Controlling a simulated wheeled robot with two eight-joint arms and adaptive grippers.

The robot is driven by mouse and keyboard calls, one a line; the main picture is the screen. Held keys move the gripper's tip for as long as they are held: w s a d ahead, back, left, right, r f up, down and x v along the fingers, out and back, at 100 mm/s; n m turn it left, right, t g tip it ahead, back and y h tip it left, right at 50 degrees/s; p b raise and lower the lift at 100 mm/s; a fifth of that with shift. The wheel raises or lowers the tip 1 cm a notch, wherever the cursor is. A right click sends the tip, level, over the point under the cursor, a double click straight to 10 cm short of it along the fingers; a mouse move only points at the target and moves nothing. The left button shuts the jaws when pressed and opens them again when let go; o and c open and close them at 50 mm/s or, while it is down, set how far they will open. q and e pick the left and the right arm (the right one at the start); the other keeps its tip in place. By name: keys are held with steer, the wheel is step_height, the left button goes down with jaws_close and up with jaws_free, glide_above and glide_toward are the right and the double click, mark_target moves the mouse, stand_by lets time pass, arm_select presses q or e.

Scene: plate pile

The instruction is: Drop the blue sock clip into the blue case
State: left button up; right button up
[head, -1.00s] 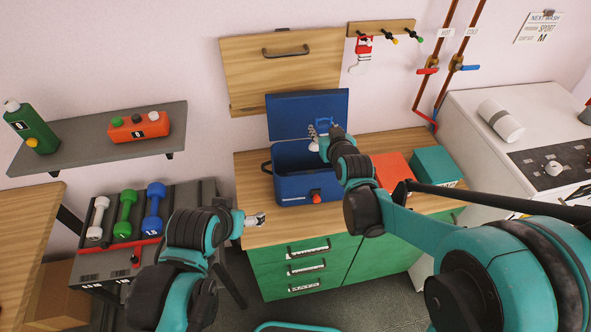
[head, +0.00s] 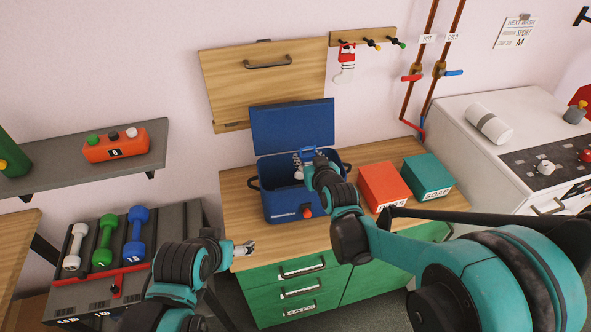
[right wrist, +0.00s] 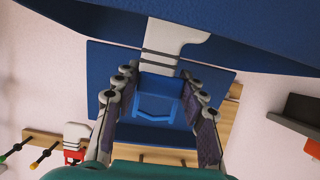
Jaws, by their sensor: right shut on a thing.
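My right gripper (head: 303,158) is over the open top of the blue case (head: 290,207), whose lid (head: 292,127) stands up behind. In the right wrist view the gripper's fingers (right wrist: 158,118) are on either side of the blue sock clip (right wrist: 158,104), holding it. The clip also shows in the head view (head: 309,153). A pale sock-like piece (right wrist: 172,36) extends from the clip toward the case.
A red box (head: 384,187) and teal soap box (head: 428,176) stand right of the case on the wooden counter (head: 243,205). A red-and-white sock (head: 346,65) hangs on the wall rack. Dumbbells (head: 105,240) sit on a rack at left. Bare counter lies left of the case.

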steer(key=o, duration=1.2)
steer(key=v, duration=1.2)
steer(key=shift+s, duration=0.1)
steer(key=s+d+f+m+g+h+b, duration=0.1)
steer(key=s+d+f+g+h, duration=0.1)
steer(key=s+d, duration=0.5)
steer(key=s+d+f+m+g+h, duration=0.2)
steer(key=s+d+f, duration=0.3)
steer(key=s, duration=0.5)
steer(key=shift+s+d+f+m+g+b, duration=0.2)
steer(key=shift+s+d+m+g+b, duration=0.15)
steer(key=shift+d+g, duration=0.7)
